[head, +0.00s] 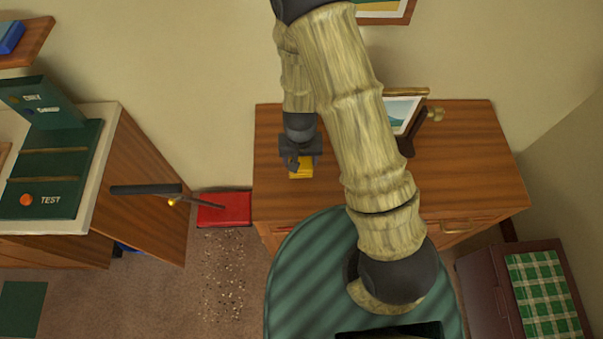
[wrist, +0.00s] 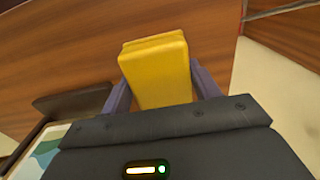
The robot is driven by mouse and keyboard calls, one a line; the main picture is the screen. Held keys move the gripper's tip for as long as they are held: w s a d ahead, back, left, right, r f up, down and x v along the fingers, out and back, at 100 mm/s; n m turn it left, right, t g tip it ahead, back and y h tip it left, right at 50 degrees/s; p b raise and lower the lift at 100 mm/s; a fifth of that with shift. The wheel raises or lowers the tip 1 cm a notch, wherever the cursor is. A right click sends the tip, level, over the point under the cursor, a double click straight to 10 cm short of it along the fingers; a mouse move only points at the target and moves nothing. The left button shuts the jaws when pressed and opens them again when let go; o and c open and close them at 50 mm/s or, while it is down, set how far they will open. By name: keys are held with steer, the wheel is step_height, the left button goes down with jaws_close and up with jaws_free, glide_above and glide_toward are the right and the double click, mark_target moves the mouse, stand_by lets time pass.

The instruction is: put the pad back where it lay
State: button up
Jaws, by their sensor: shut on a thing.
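The yellow pad (head: 302,168) is in my gripper (head: 300,160), over the left part of the brown wooden desk (head: 462,140) in the head view. In the wrist view the pad (wrist: 156,72) sits between the two purple-grey fingers of my gripper (wrist: 160,88), which is shut on it. Desk wood fills the view behind the pad. I cannot tell whether the pad touches the desk top. My arm hides part of the desk's middle.
A framed picture (head: 399,112) on a dark stand is on the desk, right of my arm. A counter with a green TEST device (head: 48,200) stands at the left. A red object (head: 223,210) lies on the floor between. A checked cloth (head: 543,295) lies on a dark cabinet at right.

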steer(key=shift+w+d+f+p, duration=0.15)
steer(key=shift+f+p, duration=0.25)
steer(key=shift+f, duration=2.3)
steer(key=shift+w+f+p, duration=0.1)
steer(key=shift+f+p, duration=0.4)
steer(key=shift+f, duration=1.6)
steer(key=o, duration=0.9)
steer(key=shift+r, duration=0.1)
step_height(320, 180, up, 11)
steer(key=shift+f+b, duration=0.1)
steer(key=shift+b, duration=1.05)
steer(key=shift+r, duration=0.55)
